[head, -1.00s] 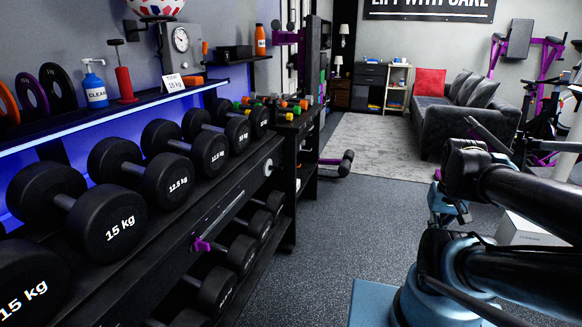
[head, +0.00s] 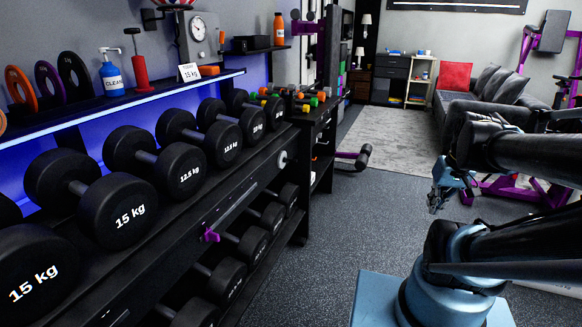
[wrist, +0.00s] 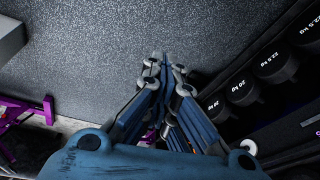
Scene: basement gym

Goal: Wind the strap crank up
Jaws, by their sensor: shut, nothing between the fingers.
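No part is plainly identifiable as the strap crank. A purple handle (head: 210,235) sticks out from the front rail of the dumbbell rack, at the end of a pale slot. A pale round disc (head: 282,159) sits on the rail's far end; a similar disc shows in the wrist view (wrist: 249,147). A grey box with a dial (head: 198,30) and an orange-tipped lever stands on the shelf above. My gripper (head: 437,207) hangs over the open floor right of the rack, apart from it. In the wrist view my gripper (wrist: 165,62) is shut and empty.
The dumbbell rack (head: 150,285) fills the left side, with several dumbbells on two levels. Bare grey floor (head: 335,240) lies between it and my arm. A purple-framed machine (head: 510,188) stands behind my arm. A rug (head: 390,140) and sofa (head: 470,95) lie farther back.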

